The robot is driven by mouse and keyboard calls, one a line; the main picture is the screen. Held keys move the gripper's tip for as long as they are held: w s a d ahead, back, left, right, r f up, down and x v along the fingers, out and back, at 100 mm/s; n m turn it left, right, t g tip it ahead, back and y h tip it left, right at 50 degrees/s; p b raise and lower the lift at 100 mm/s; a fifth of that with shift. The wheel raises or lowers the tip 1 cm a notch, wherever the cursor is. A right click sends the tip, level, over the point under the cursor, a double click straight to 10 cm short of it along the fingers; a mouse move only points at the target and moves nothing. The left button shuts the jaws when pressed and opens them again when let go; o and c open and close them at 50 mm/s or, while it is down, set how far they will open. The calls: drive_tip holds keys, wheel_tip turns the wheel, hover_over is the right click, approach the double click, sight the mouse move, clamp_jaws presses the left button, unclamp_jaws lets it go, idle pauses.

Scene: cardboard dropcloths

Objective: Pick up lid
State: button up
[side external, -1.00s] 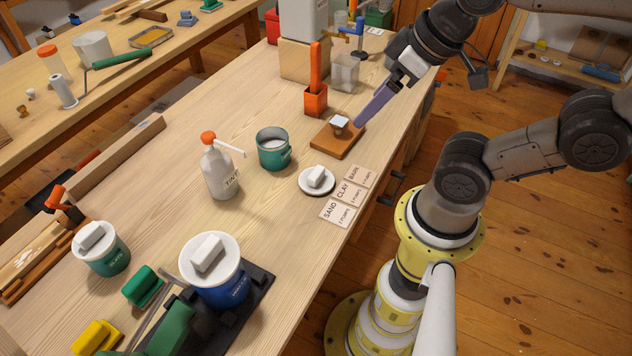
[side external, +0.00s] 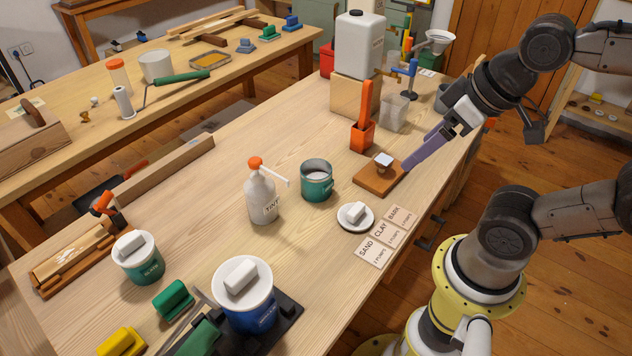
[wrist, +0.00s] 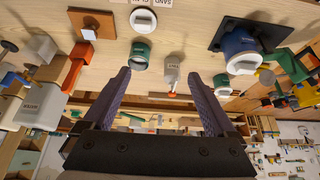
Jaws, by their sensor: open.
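A loose white lid (side external: 355,217) with a block-shaped grip lies on the table beside the label cards; it also shows in the wrist view (wrist: 143,20). An uncovered green can (side external: 316,180) stands behind it to the left, and shows in the wrist view (wrist: 137,58). Two other white lids sit on a blue can (side external: 250,312) and a smaller green can (side external: 146,268). My gripper (side external: 407,167) has purple fingers and is open and empty, beside a wooden block, apart from the loose lid. In the wrist view its fingers (wrist: 158,75) are wide apart.
A wooden block (side external: 372,184) with a pale-topped knob lies by my fingers. A white pump bottle (side external: 262,196) stands left of the uncovered can. An orange holder (side external: 362,136) and a large white container (side external: 359,46) are behind. Label cards (side external: 381,238) lie right of the lid.

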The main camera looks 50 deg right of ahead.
drive_tip(key=c, duration=0.4)
drive_tip(key=shift+o, duration=0.2)
drive_tip(key=n+g, duration=0.6)
drive_tip(key=n, duration=1.2)
hover_over(357, 208)
wheel_tip(357, 208, down, 16)
wheel_tip(357, 208, down, 14)
drive_tip(key=shift+r, duration=0.2)
